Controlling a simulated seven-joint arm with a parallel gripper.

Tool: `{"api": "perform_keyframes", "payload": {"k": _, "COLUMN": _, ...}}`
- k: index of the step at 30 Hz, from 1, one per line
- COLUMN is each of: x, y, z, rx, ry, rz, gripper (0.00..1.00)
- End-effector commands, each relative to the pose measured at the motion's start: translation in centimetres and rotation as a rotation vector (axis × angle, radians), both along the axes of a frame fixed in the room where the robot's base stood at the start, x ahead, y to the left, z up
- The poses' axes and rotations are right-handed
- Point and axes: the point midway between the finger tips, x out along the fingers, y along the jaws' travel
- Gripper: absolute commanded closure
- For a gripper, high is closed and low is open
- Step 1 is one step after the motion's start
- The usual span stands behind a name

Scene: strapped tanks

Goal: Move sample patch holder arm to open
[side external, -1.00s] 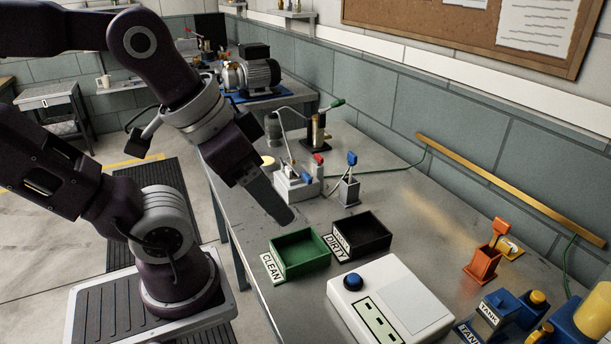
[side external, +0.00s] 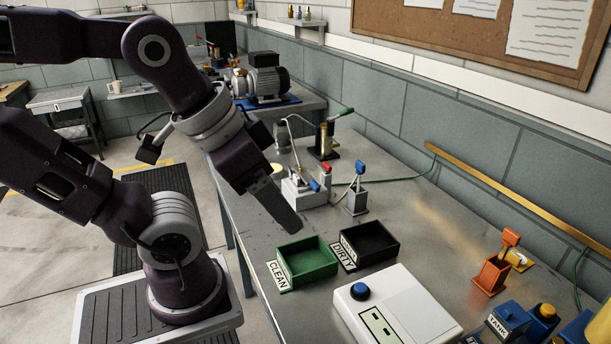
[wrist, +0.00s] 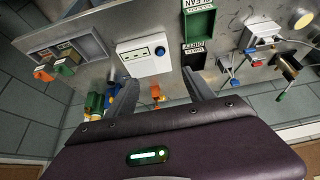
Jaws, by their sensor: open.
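I cannot tell for sure which part is the sample patch holder arm. A grey fixture (side external: 303,194) with red and blue tipped levers stands on the bench; it also shows in the wrist view (wrist: 262,34). Beside it is a small grey holder (side external: 356,204) with an upright blue-tipped lever (side external: 361,167). An orange holder (side external: 491,279) with an upright orange lever (side external: 510,236) stands at the right. My gripper (side external: 297,232) hangs tilted in front of the grey fixture and appears above the bench. In the wrist view its fingers (wrist: 160,90) are apart with nothing gripped.
A green CLEAN tray (side external: 327,270) and a black DIRTY tray (side external: 390,252) lie near my gripper. A white box with a blue button (side external: 361,291) is in front. Blue TANK parts (side external: 508,318) sit at lower right. The bench (side external: 430,235) is clear toward the wall.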

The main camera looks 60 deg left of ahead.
Motion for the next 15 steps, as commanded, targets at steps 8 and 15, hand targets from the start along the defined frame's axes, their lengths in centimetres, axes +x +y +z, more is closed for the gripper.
{"api": "perform_keyframes", "payload": {"k": 8, "x": 2.1, "y": 2.0, "z": -0.8, "rx": 0.119, "ry": 0.135, "rz": -0.069, "gripper": 0.77}}
{"api": "perform_keyframes", "payload": {"k": 15, "x": 10.5, "y": 10.0, "z": -6.2, "rx": 0.557, "ry": 0.593, "rz": -0.384, "gripper": 1.0}}
